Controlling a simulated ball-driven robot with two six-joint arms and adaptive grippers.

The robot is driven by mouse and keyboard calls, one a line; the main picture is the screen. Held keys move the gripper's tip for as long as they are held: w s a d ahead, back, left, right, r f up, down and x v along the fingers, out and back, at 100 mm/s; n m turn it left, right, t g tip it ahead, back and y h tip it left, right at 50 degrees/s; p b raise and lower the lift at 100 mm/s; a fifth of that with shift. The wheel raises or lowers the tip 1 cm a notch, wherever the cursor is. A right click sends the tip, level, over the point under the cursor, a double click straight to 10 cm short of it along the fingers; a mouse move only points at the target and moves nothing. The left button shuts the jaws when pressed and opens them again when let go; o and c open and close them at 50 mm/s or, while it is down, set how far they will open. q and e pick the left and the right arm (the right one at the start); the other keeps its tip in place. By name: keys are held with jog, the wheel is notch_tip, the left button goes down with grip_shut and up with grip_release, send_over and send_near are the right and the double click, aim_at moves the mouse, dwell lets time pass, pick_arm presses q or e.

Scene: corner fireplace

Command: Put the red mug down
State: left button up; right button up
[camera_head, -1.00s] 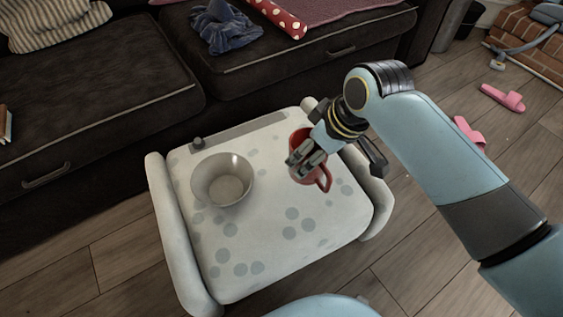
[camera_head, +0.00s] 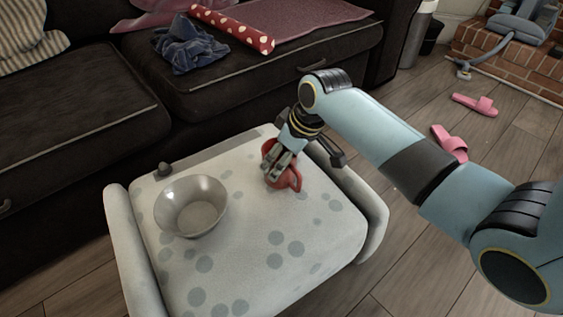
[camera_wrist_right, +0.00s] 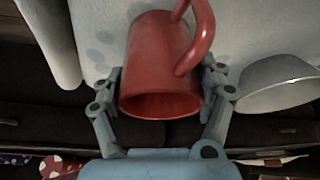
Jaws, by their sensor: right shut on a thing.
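The red mug (camera_head: 286,180) is at the back right part of the white spotted table (camera_head: 310,232). My right gripper (camera_head: 272,166) is shut on the mug. In the right wrist view the mug (camera_wrist_right: 158,70) sits between the two fingers of the right gripper (camera_wrist_right: 162,88), with its open rim toward the camera and its handle toward the upper right. Whether the mug's base touches the tabletop I cannot tell. My left gripper is not in view.
A metal bowl (camera_head: 190,207) stands on the table, left of the mug, and a small dark knob (camera_head: 165,169) is behind it. The raised padded sides (camera_head: 128,245) edge the table. A dark sofa (camera_head: 90,105) is behind. The table's front part is clear.

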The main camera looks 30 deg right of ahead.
dwell(0.3)
jog(key=o, duration=1.5)
jog(key=shift+f, duration=0.15)
